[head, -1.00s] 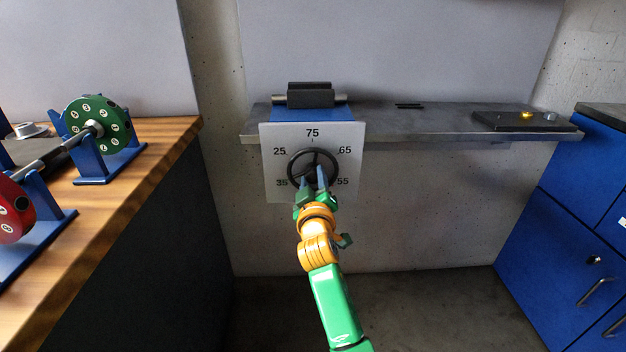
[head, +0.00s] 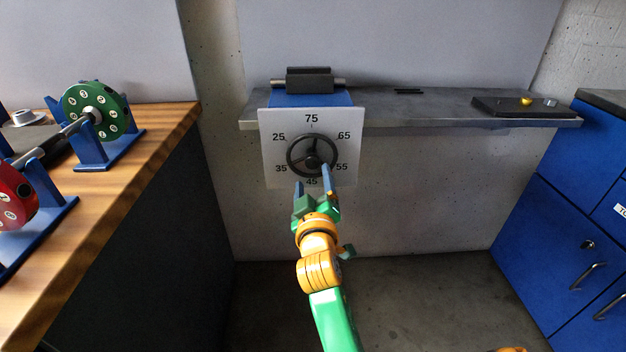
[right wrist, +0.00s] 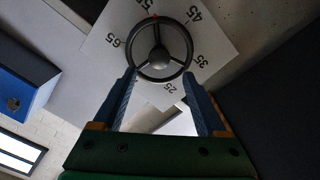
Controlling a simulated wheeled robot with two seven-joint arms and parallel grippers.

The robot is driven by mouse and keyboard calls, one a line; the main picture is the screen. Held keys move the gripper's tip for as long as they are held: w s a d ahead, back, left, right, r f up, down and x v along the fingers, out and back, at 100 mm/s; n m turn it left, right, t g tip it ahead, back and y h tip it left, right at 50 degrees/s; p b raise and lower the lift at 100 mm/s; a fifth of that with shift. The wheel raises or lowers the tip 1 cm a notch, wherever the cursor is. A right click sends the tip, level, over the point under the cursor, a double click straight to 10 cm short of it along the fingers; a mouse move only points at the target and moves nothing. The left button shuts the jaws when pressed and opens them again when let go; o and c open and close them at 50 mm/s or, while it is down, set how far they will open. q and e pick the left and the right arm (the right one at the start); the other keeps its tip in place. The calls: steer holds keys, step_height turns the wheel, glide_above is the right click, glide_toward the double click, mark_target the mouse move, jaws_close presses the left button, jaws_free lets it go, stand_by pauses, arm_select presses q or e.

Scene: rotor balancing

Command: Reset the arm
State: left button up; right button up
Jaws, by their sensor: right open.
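My right gripper (head: 313,192) is open and empty, just below and in front of the black handwheel (head: 311,156) on the white dial plate (head: 269,172). The plate carries numbers from 25 to 75. In the right wrist view, the two blue fingers of the gripper (right wrist: 160,100) stand apart, with the handwheel (right wrist: 159,62) ahead of their tips. The fingers do not appear closed on the wheel's rim. My left gripper does not show in the head view.
A grey shelf (head: 430,112) holds a dark block (head: 309,79) and a small plate (head: 500,107) with a yellow knob. A wooden bench (head: 128,195) at left carries a shaft with green (head: 97,110) and red discs (head: 14,200). Blue cabinets (head: 560,230) stand at right.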

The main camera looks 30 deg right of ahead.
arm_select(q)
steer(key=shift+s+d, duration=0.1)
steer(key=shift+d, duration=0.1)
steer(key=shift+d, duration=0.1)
